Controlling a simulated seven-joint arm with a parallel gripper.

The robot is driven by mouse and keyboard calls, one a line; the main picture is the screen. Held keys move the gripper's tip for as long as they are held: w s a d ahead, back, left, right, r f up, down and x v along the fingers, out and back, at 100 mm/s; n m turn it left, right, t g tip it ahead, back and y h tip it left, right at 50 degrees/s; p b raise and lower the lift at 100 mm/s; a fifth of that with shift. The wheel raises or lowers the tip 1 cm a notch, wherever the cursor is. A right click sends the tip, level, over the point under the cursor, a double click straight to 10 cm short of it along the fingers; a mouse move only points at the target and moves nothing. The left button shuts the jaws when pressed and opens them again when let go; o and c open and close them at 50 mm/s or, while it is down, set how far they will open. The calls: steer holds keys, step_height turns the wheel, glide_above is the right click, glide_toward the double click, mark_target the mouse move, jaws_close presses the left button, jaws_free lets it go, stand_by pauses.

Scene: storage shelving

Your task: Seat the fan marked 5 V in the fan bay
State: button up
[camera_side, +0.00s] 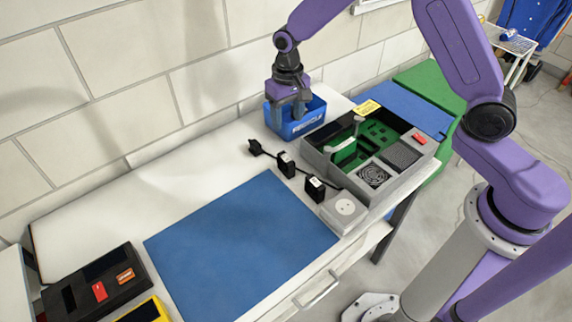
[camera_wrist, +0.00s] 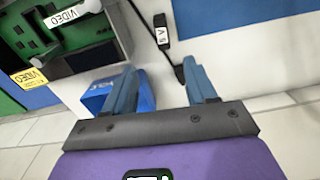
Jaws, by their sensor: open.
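The fan marked 5 V appears as a small black block with a white label (camera_wrist: 162,28), standing on the white table in the wrist view. It seems to be the black block (camera_side: 286,165) left of the grey case (camera_side: 327,172) in the side view, where its label is too small to read. The case has a square with a round grille (camera_side: 373,176) and a dark square (camera_side: 401,155); I cannot tell which is the fan bay. My gripper (camera_side: 288,113) is open and empty over the blue bin, apart from the block; its fingers also show in the wrist view (camera_wrist: 159,68).
A second labelled black block (camera_side: 315,188) stands nearer the case. The blue recycle bin (camera_side: 308,124) is beneath my gripper. A VIDEO card (camera_wrist: 72,15) stands in the case. The blue mat (camera_side: 240,245) is clear.

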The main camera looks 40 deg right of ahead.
glide_above(286, 158)
steer(key=f, duration=0.9)
steer(key=shift+d+f, duration=0.15)
steer(key=shift+d, duration=0.1)
steer(key=shift+a+f, duration=0.2)
steer(key=shift+f, duration=3.15)
jaws_close()
steer(key=shift+r, duration=0.1)
